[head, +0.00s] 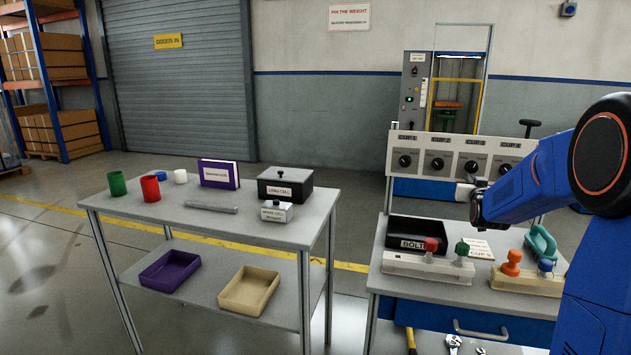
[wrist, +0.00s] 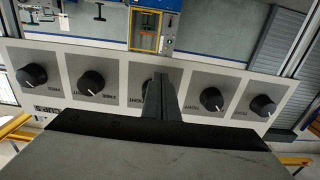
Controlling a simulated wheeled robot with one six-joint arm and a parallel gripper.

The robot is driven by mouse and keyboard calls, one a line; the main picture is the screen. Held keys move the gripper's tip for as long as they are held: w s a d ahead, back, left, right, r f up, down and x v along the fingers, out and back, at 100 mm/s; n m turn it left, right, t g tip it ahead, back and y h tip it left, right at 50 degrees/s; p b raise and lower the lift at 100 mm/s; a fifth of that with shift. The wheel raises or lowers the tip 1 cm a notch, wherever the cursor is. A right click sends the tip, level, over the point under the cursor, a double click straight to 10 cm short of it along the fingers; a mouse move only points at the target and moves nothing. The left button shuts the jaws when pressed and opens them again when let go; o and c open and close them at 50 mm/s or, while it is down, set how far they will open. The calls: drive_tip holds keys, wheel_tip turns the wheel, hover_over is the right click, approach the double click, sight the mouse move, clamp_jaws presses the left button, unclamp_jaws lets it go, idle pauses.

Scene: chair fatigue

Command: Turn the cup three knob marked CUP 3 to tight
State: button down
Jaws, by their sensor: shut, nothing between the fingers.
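A pale panel (head: 455,145) carries a row of black knobs above the blue-drawered bench. The CUP 3 knob (head: 472,167) is third from the left in the head view; its pointer is too small to read there. In the wrist view the panel appears upside down, and the middle knob (wrist: 148,87) is mostly hidden behind my fingers. My gripper (wrist: 158,88) is shut and empty, in line with that knob; I cannot tell whether it touches. In the head view my gripper (head: 463,191) is just below and in front of the panel's middle.
Below my gripper, the bench (head: 374,278) holds a black BOLTS bin (head: 415,231), red (head: 431,245) and green (head: 462,248) knobbed pieces and a teal handle (head: 541,243). Neighbouring knobs (wrist: 90,82) (wrist: 212,99) sit close on either side. A grey table (head: 240,232) stands left.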

drive_tip(key=shift+w+a+r, duration=0.1)
drive_tip(key=shift+a+r, duration=0.15)
idle(0.4)
drive_tip(key=shift+a+f, duration=0.1)
drive_tip(key=shift+f, duration=0.1)
drive_tip(key=v, duration=0.6)
drive_tip(key=shift+f, duration=0.2)
drive_tip(key=shift+a, duration=0.1)
idle(0.3)
